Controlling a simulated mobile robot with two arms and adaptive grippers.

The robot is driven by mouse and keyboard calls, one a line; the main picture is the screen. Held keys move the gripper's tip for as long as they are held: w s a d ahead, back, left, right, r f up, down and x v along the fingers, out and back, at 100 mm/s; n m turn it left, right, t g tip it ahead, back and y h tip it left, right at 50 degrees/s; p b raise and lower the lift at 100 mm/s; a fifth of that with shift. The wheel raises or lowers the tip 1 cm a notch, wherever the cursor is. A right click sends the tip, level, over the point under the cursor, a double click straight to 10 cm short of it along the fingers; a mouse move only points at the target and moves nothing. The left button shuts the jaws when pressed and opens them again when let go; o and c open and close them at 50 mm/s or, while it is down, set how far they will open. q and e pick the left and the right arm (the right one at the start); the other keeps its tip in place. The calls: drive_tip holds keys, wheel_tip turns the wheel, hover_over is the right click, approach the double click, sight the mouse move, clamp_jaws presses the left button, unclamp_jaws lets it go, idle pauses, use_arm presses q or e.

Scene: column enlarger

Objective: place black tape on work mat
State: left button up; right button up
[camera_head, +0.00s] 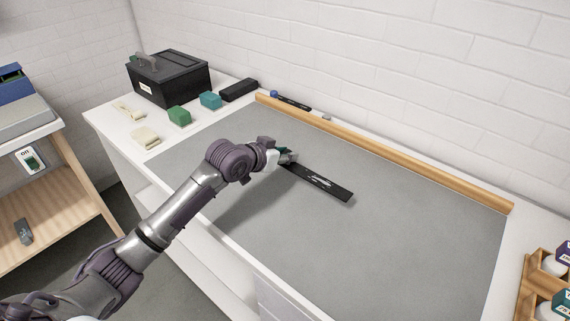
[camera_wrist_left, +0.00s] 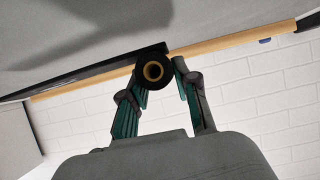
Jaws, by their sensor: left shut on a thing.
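The black tape (camera_wrist_left: 140,72) is a small roll with a tan core, seen in the left wrist view at the fingertips. My left gripper (camera_wrist_left: 168,72) is shut on it. In the head view my left gripper (camera_head: 287,156) is over the upper middle of the grey work mat (camera_head: 400,240); the tape cannot be made out there. A flat black strip with white marks (camera_head: 335,192) lies on the mat, one end by the gripper. It also shows in the left wrist view (camera_wrist_left: 80,76). I cannot tell whether the tape touches the mat. My right gripper is not in view.
A wooden bar (camera_head: 400,160) runs along the mat's back edge. A black box (camera_head: 170,78), a green block (camera_head: 179,116), a teal block (camera_head: 210,100) and a black block (camera_head: 239,89) stand at the back left. A wooden rack (camera_head: 535,285) is at right. The mat's right half is clear.

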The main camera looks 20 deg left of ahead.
sight(281, 165)
use_arm(q)
wheel_tip(281, 165, down, 4)
drive_tip(key=shift+r, duration=0.25)
drive_tip(key=shift+f, duration=0.15)
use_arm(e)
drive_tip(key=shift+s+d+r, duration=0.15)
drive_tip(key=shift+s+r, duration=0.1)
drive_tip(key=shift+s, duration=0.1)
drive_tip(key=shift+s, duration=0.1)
use_arm(q)
drive_tip(key=o, duration=1)
drive_tip(key=shift+o, duration=0.2)
drive_tip(key=v, duration=1.2)
drive_tip(key=shift+s, duration=0.1)
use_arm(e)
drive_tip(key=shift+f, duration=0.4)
